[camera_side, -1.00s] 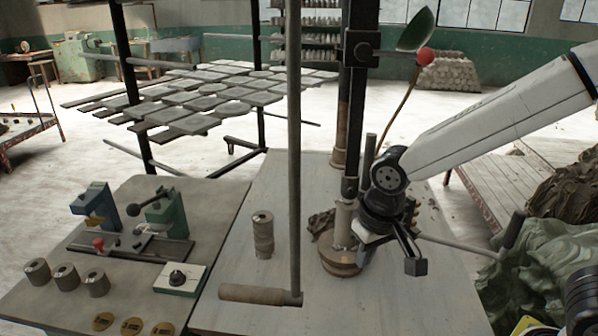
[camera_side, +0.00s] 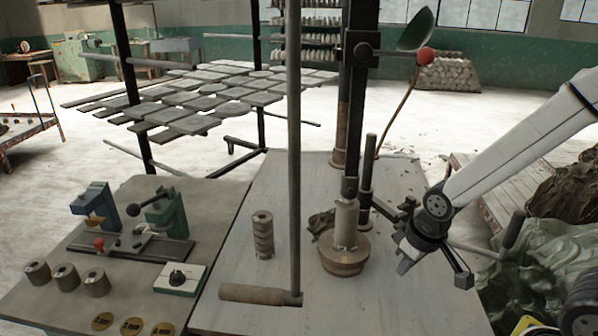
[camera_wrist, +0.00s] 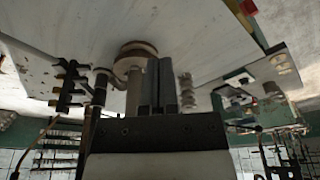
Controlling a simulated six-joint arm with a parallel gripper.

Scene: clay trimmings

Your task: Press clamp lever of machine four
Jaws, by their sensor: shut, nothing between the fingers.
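My gripper (camera_side: 406,256) hangs right of a tall press, clear of its round base (camera_side: 345,258). In the wrist view its fingers (camera_wrist: 160,68) are together and empty. A grey lever bar (camera_side: 480,249) with a dark upright grip (camera_side: 512,230) runs behind my gripper to the right; its middle is hidden. Another lever end with a red ball (camera_side: 425,56) sits high on the press. On the left bench stands a small clamp fixture with a blue body (camera_side: 97,206), a green body (camera_side: 167,214) and a red knob (camera_side: 98,243). I see no machine number, so I cannot tell which is machine four.
A stack of rings (camera_side: 263,235) and an upright pole (camera_side: 294,150) with a wooden handle (camera_side: 252,294) stand left of the press. Three grey cylinders (camera_side: 66,277) and a white switch box (camera_side: 180,280) occupy the left bench.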

